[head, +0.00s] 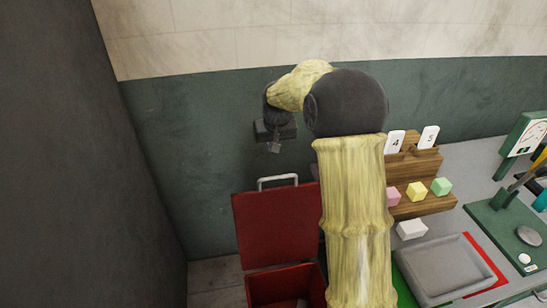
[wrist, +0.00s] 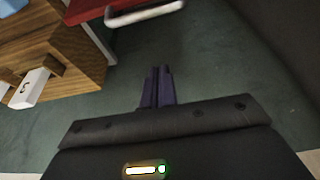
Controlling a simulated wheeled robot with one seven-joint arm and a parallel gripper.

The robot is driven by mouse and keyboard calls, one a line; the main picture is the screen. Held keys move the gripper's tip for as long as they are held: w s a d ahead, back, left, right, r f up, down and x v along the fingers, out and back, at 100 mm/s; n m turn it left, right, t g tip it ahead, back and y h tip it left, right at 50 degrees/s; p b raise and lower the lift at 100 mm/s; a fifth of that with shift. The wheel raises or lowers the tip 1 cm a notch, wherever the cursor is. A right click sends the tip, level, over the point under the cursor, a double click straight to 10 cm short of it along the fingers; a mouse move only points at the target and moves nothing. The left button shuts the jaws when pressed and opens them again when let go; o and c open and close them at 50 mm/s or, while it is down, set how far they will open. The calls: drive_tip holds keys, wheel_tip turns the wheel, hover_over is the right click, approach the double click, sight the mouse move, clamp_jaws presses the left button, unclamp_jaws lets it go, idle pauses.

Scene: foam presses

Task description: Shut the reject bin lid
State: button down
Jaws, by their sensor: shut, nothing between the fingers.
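The red reject bin (head: 262,285) stands on the floor at the lower middle of the head view, left of the table. Its red lid (head: 275,222) stands upright, open, with a pale metal handle (head: 278,180) along its top edge. My gripper (head: 274,147) is shut and empty, above and behind the lid, near the green wall. In the wrist view my gripper's two fingers (wrist: 157,88) lie together, pointing toward the lid handle (wrist: 145,14) with a gap between. A strip of the red lid (wrist: 100,8) shows at the top. My arm hides the bin's right side.
Right of the bin, a grey table (head: 460,150) holds a wooden stepped rack (head: 415,170) with coloured foam blocks and number cards, a grey tray (head: 440,268) and a green press (head: 510,225). A dark wall (head: 60,150) closes off the left. The rack's side shows in the wrist view (wrist: 75,55).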

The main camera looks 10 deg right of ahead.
wheel_tip(320, 180, down, 9)
drive_tip(key=p, duration=0.3)
drive_tip(key=shift+s+p, duration=0.4)
drive_tip(key=shift+s, duration=0.05)
drive_tip(key=shift+s, duration=0.1)
idle(0.4)
